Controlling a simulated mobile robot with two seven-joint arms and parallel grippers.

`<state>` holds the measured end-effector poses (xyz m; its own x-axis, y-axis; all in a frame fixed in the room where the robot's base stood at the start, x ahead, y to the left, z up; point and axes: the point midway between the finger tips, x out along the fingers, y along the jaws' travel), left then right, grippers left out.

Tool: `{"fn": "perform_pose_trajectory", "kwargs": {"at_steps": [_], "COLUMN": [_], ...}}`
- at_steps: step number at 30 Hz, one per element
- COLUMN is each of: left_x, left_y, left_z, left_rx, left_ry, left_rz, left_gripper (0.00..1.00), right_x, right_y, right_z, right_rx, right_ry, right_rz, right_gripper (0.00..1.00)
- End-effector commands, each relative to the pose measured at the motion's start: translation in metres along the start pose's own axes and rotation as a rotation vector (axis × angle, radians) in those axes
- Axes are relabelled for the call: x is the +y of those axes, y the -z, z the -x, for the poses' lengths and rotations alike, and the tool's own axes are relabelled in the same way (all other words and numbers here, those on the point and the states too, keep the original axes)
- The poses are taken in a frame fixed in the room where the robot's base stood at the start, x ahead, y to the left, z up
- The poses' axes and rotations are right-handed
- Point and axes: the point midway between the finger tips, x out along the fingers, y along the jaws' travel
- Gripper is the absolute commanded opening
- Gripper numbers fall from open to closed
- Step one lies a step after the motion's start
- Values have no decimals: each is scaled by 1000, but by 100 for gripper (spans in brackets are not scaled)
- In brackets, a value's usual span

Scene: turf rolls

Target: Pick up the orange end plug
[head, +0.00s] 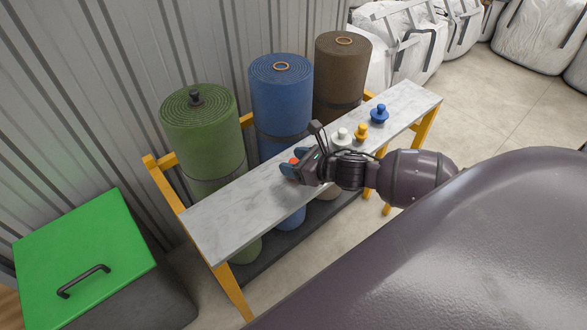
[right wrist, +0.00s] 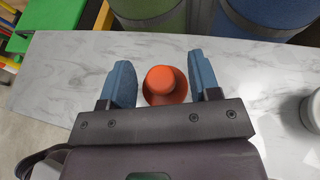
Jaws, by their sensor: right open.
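The orange end plug (right wrist: 163,82) stands upright on the marbled shelf board, seen in the right wrist view between the two blue fingers of my right gripper (right wrist: 164,84). The fingers are apart, with a gap on the left side; on the right side the plug's flange is close to the finger, and I cannot tell whether they touch. In the head view only a bit of the orange plug (head: 294,161) shows beside my right gripper (head: 288,162), which hides the rest. My left gripper is not in view.
The marbled board (head: 220,222) is bare at its near left. White (head: 342,137), yellow (head: 361,131) and blue (head: 379,114) plugs stand to the right. Green (head: 205,135), blue (head: 281,95) and brown (head: 342,70) rolls stand behind. A green-lidded bin (head: 85,245) is at left.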

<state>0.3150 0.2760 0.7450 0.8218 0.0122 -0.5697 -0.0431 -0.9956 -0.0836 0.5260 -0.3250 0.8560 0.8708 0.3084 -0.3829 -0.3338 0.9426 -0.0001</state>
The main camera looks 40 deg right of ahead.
Motion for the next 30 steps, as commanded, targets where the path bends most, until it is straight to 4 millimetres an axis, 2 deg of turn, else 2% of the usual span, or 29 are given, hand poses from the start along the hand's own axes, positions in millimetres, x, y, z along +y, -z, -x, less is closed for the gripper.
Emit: {"fn": "perform_pose_trajectory", "kwargs": {"at_steps": [9, 19, 26, 30], "left_x": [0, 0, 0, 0], "left_y": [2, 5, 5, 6], "left_z": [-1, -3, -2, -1], "left_rx": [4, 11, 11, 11], "left_ry": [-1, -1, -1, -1], "left_rz": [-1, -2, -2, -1], "left_gripper": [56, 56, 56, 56], "right_x": [0, 0, 0, 0], "right_y": [0, 0, 0, -9], "right_z": [-4, -4, -4, 0], "right_rx": [1, 1, 1, -1], "right_ry": [0, 0, 0, 0], "right_rz": [-1, -1, 0, 3], "right_gripper": [55, 4, 3, 3]}}
